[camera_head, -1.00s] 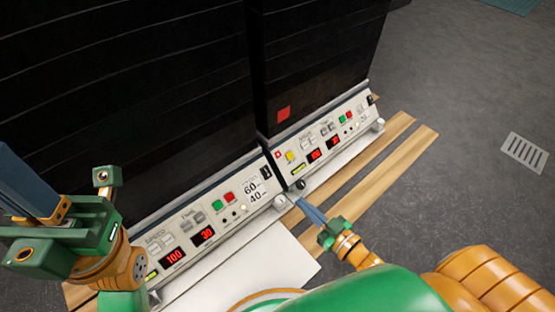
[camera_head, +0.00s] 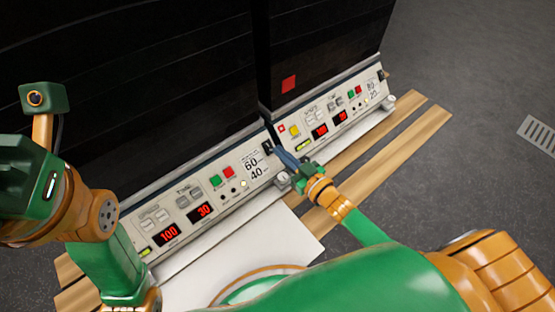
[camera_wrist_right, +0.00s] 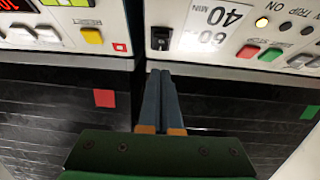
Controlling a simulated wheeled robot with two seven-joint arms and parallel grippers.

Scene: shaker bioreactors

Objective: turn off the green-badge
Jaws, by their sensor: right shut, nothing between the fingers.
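The green badge (camera_wrist_right: 310,112) shows at the right edge of the right wrist view, on the dark front of the left shaker; I cannot make it out in the head view. That shaker's control panel (camera_head: 205,190) has lit red displays reading 100 and 30. A black rocker switch (camera_head: 268,147) sits at the panel's right end; it also shows in the right wrist view (camera_wrist_right: 160,38). My right gripper (camera_head: 279,153) is shut and empty, its blue fingertips (camera_wrist_right: 160,72) just short of the switch. Of my left gripper, the hand shows at the left, its fingers hidden.
The right shaker, with a red badge (camera_head: 289,84), stands close beside, its panel (camera_head: 330,115) also lit. A yellow button (camera_wrist_right: 92,36) and a red-marked button lie near the gap between the panels. Wooden strips (camera_head: 400,140) and open floor lie in front.

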